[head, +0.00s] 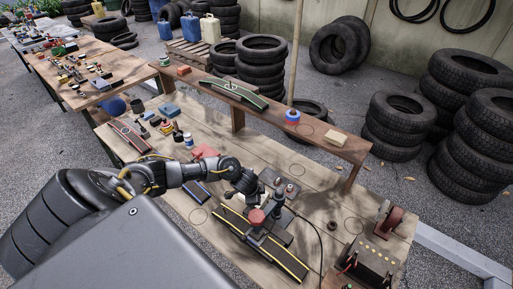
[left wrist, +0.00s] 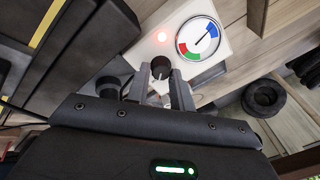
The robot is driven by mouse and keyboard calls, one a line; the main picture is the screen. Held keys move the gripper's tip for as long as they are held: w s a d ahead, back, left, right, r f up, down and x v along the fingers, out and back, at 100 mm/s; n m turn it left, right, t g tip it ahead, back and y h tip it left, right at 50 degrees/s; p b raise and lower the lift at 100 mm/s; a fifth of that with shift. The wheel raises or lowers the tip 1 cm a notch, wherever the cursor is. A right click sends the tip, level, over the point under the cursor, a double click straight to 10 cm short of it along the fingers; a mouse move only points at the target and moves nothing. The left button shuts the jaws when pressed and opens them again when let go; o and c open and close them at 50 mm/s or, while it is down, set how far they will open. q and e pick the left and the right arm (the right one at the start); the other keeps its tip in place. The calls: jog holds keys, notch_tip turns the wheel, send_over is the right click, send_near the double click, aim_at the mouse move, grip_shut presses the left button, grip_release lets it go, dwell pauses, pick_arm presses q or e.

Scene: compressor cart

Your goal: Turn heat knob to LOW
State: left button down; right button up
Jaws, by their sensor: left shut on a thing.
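The heat knob (left wrist: 161,66) is a small dark round knob on a white panel (left wrist: 140,48) in the left wrist view. My left gripper (left wrist: 162,84) has its fingers on either side of the knob and is shut on it. A round gauge (left wrist: 197,38) with red, green and blue bands sits beside the knob; its needle points toward the blue band. A small red lamp (left wrist: 162,37) glows on the panel. In the head view my left gripper (head: 246,184) reaches over the bench at the cart's device, and hides the knob. I cannot read any LOW mark. My right gripper is not in view.
A clamp-like tool with a red knob (head: 257,216) stands close to my left gripper on the wooden bench (head: 315,205). A dark box with terminals (head: 371,262) is at the front right. A raised shelf (head: 330,143) runs along the back, with tire stacks (head: 398,127) beyond.

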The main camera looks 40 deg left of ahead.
pick_arm(q)
jog(key=shift+m, duration=0.8)
jog(key=c, duration=1.2)
grip_release()
jog(key=shift+c, duration=0.2)
jog(key=p+v, duration=0.1)
jog(key=v, duration=0.9)
jog(key=shift+s+r, duration=0.25)
jog(key=shift+r, duration=0.05)
jog(key=shift+d, duration=0.1)
